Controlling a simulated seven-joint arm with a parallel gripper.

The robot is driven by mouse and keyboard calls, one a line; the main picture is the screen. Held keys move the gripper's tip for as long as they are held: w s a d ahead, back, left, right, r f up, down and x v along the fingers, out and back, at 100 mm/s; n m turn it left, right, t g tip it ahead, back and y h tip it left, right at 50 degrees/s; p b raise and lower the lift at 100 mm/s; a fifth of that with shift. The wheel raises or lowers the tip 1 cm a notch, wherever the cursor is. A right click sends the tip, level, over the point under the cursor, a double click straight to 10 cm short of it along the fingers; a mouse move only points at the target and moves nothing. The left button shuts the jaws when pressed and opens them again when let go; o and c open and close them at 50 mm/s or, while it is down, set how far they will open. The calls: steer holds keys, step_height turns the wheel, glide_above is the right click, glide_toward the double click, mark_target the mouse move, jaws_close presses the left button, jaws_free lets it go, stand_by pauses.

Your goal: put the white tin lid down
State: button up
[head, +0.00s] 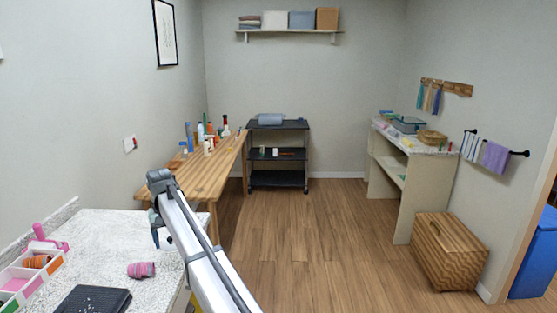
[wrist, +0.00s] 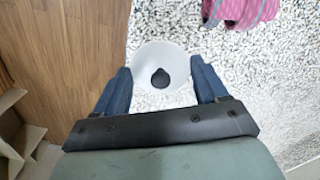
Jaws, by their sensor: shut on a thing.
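The white tin lid (wrist: 148,60) is round with a dark knob (wrist: 160,78) in its middle, and it sits between my fingers in the wrist view. My gripper (wrist: 160,74) has dark blue fingers, one on each side of the lid, and is shut on it. Below it is the white speckled counter (wrist: 215,45), near the counter's edge. I cannot tell how far the lid is above the counter. In the head view my gripper (head: 157,236) is at the counter's right far corner, and the lid is hidden.
A pink striped roll (head: 141,270) lies on the counter near my gripper; it also shows in the wrist view (wrist: 240,10). A black tray (head: 93,300) and a divided box (head: 30,272) are farther left. Wooden floor (wrist: 60,60) lies beyond the edge. A wooden bench (head: 200,176) stands behind.

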steer(key=s+d+f+m, duration=0.2)
steer(key=s+d+f, duration=0.1)
steer(key=d, duration=1.5)
steer(key=s+d+f+m, duration=0.15)
steer(key=d+f, duration=0.25)
steer(key=d, duration=1.3)
steer(key=s+d+f+m, duration=0.2)
steer(key=s+d+f, duration=0.1)
steer(key=d, duration=1.5)
steer(key=s+f, duration=0.8)
steer(key=shift+f, duration=0.4)
steer(key=shift+d+n, duration=0.1)
steer(key=shift+n, duration=0.15)
